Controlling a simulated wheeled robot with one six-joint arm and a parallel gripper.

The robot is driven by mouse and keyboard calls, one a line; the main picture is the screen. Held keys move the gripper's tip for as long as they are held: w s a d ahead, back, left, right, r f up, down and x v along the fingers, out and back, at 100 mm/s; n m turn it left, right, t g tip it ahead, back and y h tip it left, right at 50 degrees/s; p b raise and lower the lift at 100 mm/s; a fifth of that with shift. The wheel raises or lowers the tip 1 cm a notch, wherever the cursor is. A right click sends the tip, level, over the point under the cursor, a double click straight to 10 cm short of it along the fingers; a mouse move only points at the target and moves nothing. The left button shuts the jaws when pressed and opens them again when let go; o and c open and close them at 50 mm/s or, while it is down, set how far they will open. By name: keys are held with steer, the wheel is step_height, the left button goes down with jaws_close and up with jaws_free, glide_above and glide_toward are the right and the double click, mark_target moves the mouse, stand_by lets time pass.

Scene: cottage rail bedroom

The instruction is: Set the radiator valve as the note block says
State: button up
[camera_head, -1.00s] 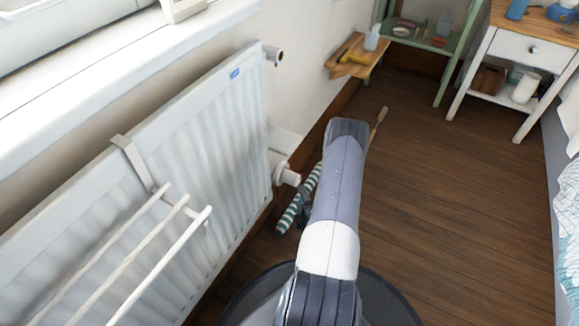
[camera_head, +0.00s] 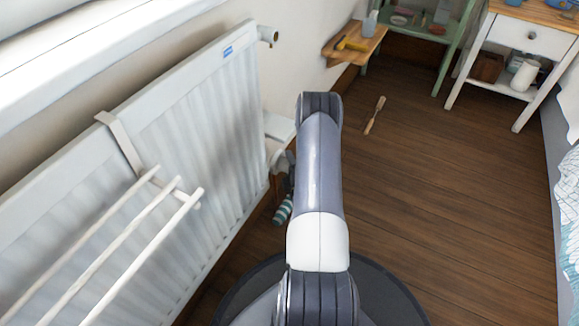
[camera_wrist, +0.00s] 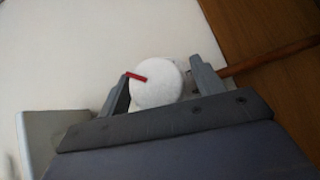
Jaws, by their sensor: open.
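The radiator valve (camera_wrist: 160,88) shows in the wrist view as a round white knob with a red mark on its upper left edge. My gripper (camera_wrist: 162,72) is open, with one finger on each side of the knob; I cannot tell whether they touch it. In the head view the valve (camera_head: 274,160) is at the radiator's lower right end, partly hidden by my gripper (camera_head: 287,172). The white radiator (camera_head: 190,130) stands along the left wall. I cannot make out a note block or any writing.
White rails (camera_head: 125,250) stick out from the radiator's front. A striped teal roll (camera_head: 283,211) lies low beside it. A wooden-handled tool (camera_head: 374,116) lies on the floor. A wall shelf (camera_head: 352,45) is beyond. The floor (camera_head: 430,190) to the right is clear.

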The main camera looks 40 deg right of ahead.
steer(key=shift+c, duration=0.5)
steer(key=c, duration=0.9)
